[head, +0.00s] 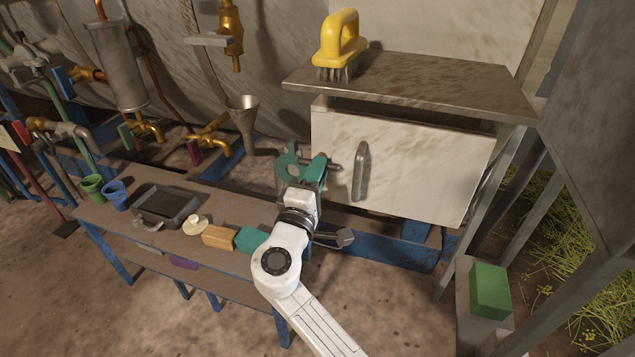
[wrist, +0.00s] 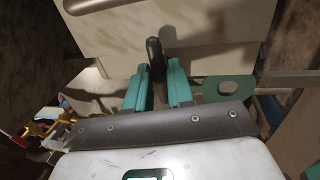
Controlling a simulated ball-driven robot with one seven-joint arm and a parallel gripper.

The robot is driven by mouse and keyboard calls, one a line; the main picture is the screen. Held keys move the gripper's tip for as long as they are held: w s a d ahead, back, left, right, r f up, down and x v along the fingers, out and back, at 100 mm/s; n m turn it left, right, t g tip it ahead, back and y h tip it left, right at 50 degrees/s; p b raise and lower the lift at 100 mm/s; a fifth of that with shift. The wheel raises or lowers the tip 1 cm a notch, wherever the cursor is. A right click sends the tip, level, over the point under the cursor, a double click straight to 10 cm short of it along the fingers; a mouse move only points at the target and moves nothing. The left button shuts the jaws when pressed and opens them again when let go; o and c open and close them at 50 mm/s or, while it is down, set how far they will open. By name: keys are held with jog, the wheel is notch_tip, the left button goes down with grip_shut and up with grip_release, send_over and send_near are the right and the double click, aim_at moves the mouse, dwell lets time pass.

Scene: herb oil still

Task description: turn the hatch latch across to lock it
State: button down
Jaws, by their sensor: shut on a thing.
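The hatch is a pale, stained box front (head: 420,165) with a vertical grey handle (head: 361,172). The hatch latch, a dark rod (head: 334,167), shows at its left edge, and its end lies over the door's edge. In the wrist view the latch (wrist: 154,55) rises from between my teal fingers. My gripper (head: 316,170) is shut on the latch; its fingers (wrist: 154,88) stand on either side of the rod. A green plate with a round hole (wrist: 225,88) is beside the fingers. The latch's base is hidden behind my gripper.
A grey shelf (head: 440,88) with a yellow brush (head: 338,45) overhangs the hatch. A bench (head: 90,212) at left holds cups, a dark tray (head: 168,204) and blocks. A funnel (head: 243,115) stands behind. A green block (head: 490,291) sits at right.

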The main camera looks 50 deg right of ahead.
jog(key=shift+m, duration=0.3)
jog(key=c, duration=1)
grip_release()
jog(key=shift+c, duration=0.2)
jog(key=shift+a, duration=0.15)
jog(key=p+v, duration=0.1)
jog(key=v, duration=0.9)
jog(key=shift+a+p, duration=0.3)
jog(key=shift+p, duration=0.05)
jog(key=shift+f, duration=0.15)
